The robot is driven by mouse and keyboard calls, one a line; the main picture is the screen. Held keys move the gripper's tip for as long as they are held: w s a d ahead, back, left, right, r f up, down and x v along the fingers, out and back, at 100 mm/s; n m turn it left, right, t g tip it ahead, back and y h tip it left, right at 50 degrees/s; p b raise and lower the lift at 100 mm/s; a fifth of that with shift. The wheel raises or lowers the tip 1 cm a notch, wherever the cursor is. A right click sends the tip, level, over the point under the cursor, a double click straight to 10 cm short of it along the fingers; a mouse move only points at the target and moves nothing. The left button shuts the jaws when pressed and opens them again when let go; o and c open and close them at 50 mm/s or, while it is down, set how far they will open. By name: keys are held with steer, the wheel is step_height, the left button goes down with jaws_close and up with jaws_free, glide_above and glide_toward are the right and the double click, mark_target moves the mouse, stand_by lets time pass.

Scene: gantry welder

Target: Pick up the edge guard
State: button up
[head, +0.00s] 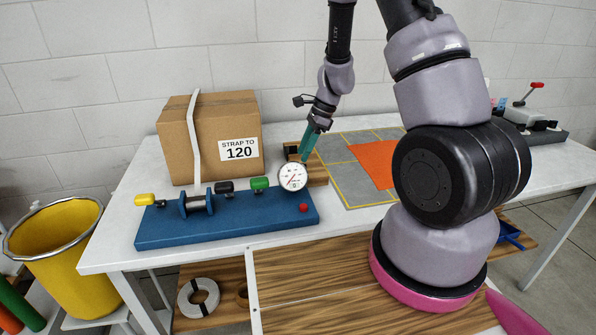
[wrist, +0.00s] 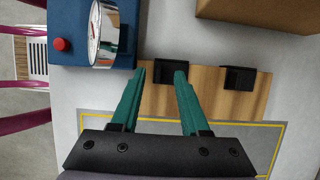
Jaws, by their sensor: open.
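Two small black pieces, which look like edge guards, sit on a wooden board (wrist: 212,100) in the wrist view. The nearer edge guard (wrist: 163,67) is by my fingertips, and the right finger partly covers it. The other edge guard (wrist: 238,78) is farther right. My gripper (wrist: 160,75) is open, with its two teal fingers spread and nothing visibly held between them. In the head view my gripper (head: 304,157) points down over the wooden board (head: 318,177) behind the dial gauge. I cannot tell the height of the fingertips above the board.
A blue strapping device (head: 225,229) with a dial gauge (head: 292,177) and red button (head: 303,208) stands close beside my gripper. A strapped cardboard box (head: 176,150) is behind it. A yellow-lined grey mat (head: 348,186) with an orange sheet (head: 374,160) lies to the right.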

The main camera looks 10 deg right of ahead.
steer(key=x, duration=0.4)
steer(key=shift+d+f, duration=0.2)
steer(key=shift+f, duration=0.05)
jaws_close()
